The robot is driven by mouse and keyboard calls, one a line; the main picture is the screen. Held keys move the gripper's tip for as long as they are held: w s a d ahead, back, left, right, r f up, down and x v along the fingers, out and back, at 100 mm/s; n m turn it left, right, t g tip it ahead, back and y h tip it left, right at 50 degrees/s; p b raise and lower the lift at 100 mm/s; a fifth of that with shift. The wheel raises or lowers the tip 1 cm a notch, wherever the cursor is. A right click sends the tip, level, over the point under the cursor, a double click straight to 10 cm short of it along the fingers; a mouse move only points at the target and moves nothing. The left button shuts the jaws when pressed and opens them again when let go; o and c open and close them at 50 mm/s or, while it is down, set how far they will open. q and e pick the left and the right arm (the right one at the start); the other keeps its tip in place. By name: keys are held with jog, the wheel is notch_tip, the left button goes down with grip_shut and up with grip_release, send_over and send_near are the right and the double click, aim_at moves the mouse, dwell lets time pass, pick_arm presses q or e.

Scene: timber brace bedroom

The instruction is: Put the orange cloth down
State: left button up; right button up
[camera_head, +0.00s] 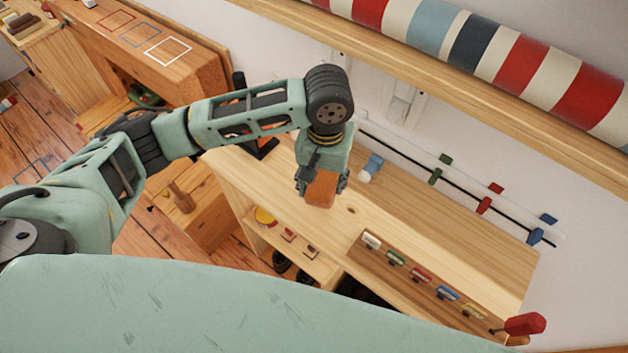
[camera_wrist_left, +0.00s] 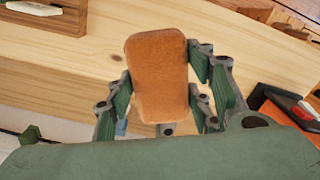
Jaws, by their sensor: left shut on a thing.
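The orange cloth (camera_head: 321,188) looks like a small thick block with rounded corners. My left gripper (camera_head: 321,178) points down and is shut on it, over the left part of the pale wooden bench top (camera_head: 400,225). In the left wrist view the cloth (camera_wrist_left: 158,75) stands between the green fingers of my left gripper (camera_wrist_left: 160,98), with bare wood behind it. I cannot tell how large the gap between the cloth and the bench top is. My right gripper is not in view.
A blue and white cylinder (camera_head: 371,168) lies right of the cloth. Behind it runs a wall rail (camera_head: 460,184) with coloured clips. A wooden strip (camera_head: 412,277) with coloured pieces lines the bench front. A red-handled thing (camera_head: 525,324) is at the right end. The bench middle is clear.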

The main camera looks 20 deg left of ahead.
aim_at(314, 185)
pick_arm(q)
jog(key=shift+w+a+f, duration=0.35)
jog(key=shift+a+f, duration=0.05)
jog(key=shift+a, duration=0.15)
jog(key=shift+w+a+f, duration=0.35)
jog(key=shift+a, duration=0.2)
jog(key=shift+w+a+f, duration=0.1)
jog(key=shift+a+f, duration=0.05)
jog(key=shift+f, duration=0.05)
jog(key=shift+f+p, duration=0.3)
jog(key=shift+f, duration=0.05)
notch_tip(314, 185, down, 3)
jog(key=shift+p, duration=0.3)
jog(key=shift+f, duration=0.15)
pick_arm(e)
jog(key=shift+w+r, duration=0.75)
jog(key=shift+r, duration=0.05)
pick_arm(q)
jog(key=o, duration=1)
notch_tip(314, 185, up, 12)
jog(key=shift+r+b, duration=0.1)
jog(key=shift+b, duration=0.85)
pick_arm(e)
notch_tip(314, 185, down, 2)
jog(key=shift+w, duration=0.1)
